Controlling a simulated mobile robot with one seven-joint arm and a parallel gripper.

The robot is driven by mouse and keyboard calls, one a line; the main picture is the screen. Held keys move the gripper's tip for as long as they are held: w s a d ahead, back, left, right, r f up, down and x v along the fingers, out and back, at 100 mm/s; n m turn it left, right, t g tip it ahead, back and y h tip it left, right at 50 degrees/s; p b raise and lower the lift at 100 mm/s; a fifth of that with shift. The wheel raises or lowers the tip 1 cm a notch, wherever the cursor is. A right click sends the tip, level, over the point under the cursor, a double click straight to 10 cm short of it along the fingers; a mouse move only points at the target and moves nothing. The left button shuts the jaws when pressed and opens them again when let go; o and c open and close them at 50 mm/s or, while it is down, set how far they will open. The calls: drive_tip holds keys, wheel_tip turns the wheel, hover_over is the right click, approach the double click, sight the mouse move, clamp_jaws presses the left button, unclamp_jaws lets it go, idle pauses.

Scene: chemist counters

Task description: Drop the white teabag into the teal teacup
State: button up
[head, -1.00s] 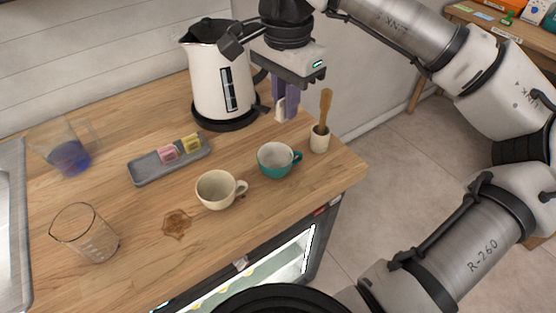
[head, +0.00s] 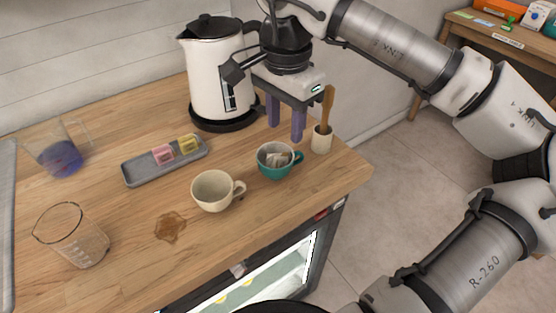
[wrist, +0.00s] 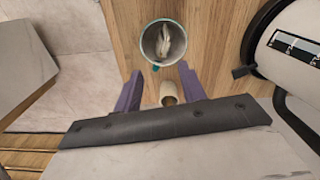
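The teal teacup (head: 277,170) stands upright on the wooden counter near its right end. The white teabag (head: 279,159) lies inside the cup; it also shows inside the cup in the wrist view (wrist: 162,42). My gripper (head: 285,132) is open and empty, above and just behind the cup, with its purple fingers spread apart. In the wrist view the gripper (wrist: 163,92) has nothing between its fingertips, and the teal cup (wrist: 145,52) appears beyond them.
A cream cup (head: 212,193) stands left of the teal cup. A white kettle (head: 215,80) is behind it. A small pot with a wooden pestle (head: 321,140) is close to the right. A grey tray (head: 140,172) holds pink and yellow packets. A brown stain (head: 170,227) marks the counter.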

drive_tip(key=shift+r, duration=0.1)
wheel_tip(320, 180, up, 14)
idle(0.5)
idle(0.4)
